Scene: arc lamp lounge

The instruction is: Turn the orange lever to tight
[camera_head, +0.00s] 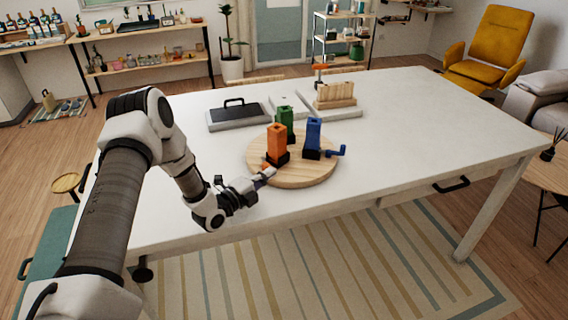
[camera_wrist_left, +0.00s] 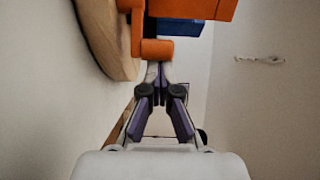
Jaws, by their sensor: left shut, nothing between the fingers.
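An orange upright block (camera_head: 277,142) stands on a round wooden board (camera_head: 300,176) on the white table, beside a green block (camera_head: 285,120) and a blue block (camera_head: 313,136). My left gripper (camera_head: 265,173) is low in front of the orange block, at the board's near left edge. In the left wrist view the orange lever (camera_wrist_left: 157,49) shows as a short bar with a rounded end, just beyond my shut, empty fingertips (camera_wrist_left: 155,70). Whether the tips touch it, I cannot tell. In the head view the gripper largely hides the lever. My right gripper is not in view.
A blue lever (camera_head: 338,152) sticks out to the right of the blue block. Behind the board are a dark case with a handle (camera_head: 238,113) and a grey tray with a wooden rack (camera_head: 335,95). The table's right side (camera_head: 430,125) is clear.

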